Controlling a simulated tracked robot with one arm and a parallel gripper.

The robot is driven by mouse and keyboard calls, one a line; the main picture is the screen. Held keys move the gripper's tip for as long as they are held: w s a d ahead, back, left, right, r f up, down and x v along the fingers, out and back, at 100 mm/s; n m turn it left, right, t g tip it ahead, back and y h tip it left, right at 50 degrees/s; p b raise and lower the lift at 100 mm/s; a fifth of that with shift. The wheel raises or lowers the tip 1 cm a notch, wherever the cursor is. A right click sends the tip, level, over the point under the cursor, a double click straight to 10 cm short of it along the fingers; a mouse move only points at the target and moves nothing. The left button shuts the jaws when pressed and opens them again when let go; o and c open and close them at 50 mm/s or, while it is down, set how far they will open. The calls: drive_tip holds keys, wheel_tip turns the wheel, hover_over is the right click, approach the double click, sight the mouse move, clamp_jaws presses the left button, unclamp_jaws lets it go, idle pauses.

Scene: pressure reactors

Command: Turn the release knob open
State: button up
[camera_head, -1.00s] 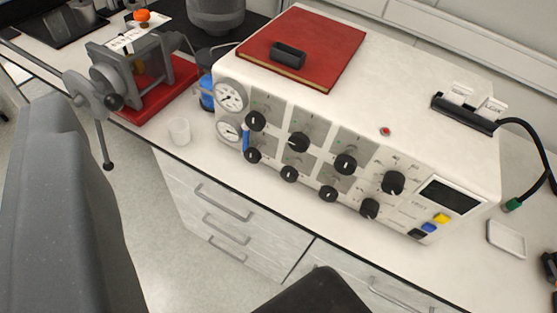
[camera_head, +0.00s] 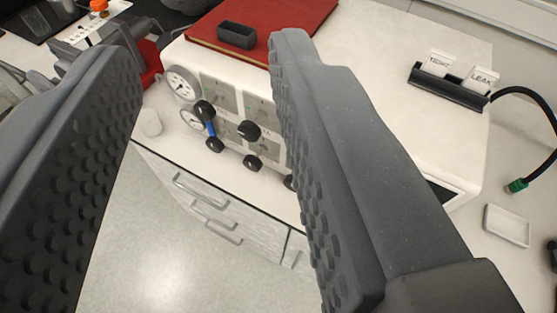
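The white control box (camera_head: 375,48) stands on the bench with its knob panel facing me. Several black knobs show between my fingers: an upper left knob (camera_head: 204,108), an upper knob to its right (camera_head: 249,131), a lower left knob (camera_head: 215,145) and a lower knob beside it (camera_head: 253,163). I cannot tell which is the release knob; no label is readable. My gripper (camera_head: 205,48) is open and empty, with its two dark studded fingers wide apart in front of the panel. The right finger hides the panel's right knobs and most of the screen.
Two gauges (camera_head: 183,83) sit at the panel's left end. A red book (camera_head: 275,22) with a black tray (camera_head: 237,36) lies on top. A black card holder (camera_head: 448,88) stands at the right. A small white cup (camera_head: 151,122) and a white dish (camera_head: 507,225) rest on the bench.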

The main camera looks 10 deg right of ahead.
drive_tip(key=shift+d, duration=0.15)
drive_tip(key=o, duration=0.5)
drive_tip(key=shift+w, duration=0.1)
drive_tip(key=shift+o, duration=0.2)
drive_tip(key=w+a+f+m+y, duration=0.1)
drive_tip(key=w+a+f+m, duration=0.1)
drive_tip(key=w+a+f, duration=0.2)
drive_tip(key=w+a+f+m+y, duration=0.2)
drive_tip(key=w+a+f, duration=0.2)
drive_tip(key=w, duration=0.5)
drive_tip(key=shift+w+a+t+p, duration=0.25)
drive_tip(key=shift+a+t+p, duration=0.15)
drive_tip(key=shift+a+p, duration=0.1)
drive_tip(key=w+a+f+m+t+h, duration=0.1)
drive_tip(key=w+a+f+m, duration=0.15)
drive_tip(key=w+f, duration=0.2)
drive_tip(key=w+a+f+m+h, duration=0.1)
drive_tip(key=w+f+m, duration=0.25)
drive_tip(key=f, duration=0.25)
drive_tip(key=m+g+h+p, duration=0.2)
drive_tip(key=m+g+h, duration=0.1)
drive_tip(key=m+h, duration=0.8)
approach(250, 167)
drive_tip(key=shift+n+h, duration=0.3)
drive_tip(key=shift+n, duration=0.3)
drive_tip(key=b+x, duration=0.1)
drive_tip(key=x, duration=1)
drive_tip(key=shift+w+a+f, duration=0.1)
drive_tip(key=shift+w+f, duration=0.1)
